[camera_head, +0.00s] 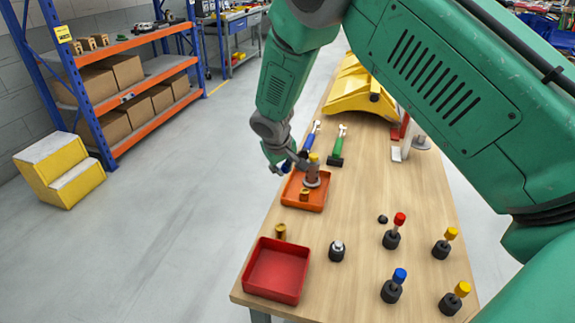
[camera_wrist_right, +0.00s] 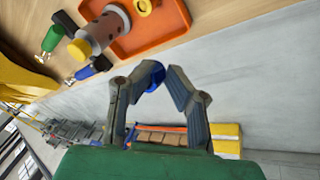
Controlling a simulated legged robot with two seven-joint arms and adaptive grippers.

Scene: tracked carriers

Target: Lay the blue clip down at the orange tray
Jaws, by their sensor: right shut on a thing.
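The blue clip (camera_wrist_right: 153,75) shows between my right gripper's fingertips in the right wrist view. My right gripper (camera_wrist_right: 156,82) is shut on it; the fingers hide part of the clip. In the head view the right gripper (camera_head: 284,163) is above the far left corner of the orange tray (camera_head: 308,204), near the table's left edge, with a bit of blue (camera_head: 286,167) at its tips. The tray also shows in the wrist view (camera_wrist_right: 172,38), beyond the clip. I cannot tell the clip's height above it. My left gripper is not in view.
Behind are blue-handled (camera_head: 312,136) and green-handled tools (camera_head: 337,146). A red tray (camera_head: 276,271) is nearer. Several black-based pieces stand to the right.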

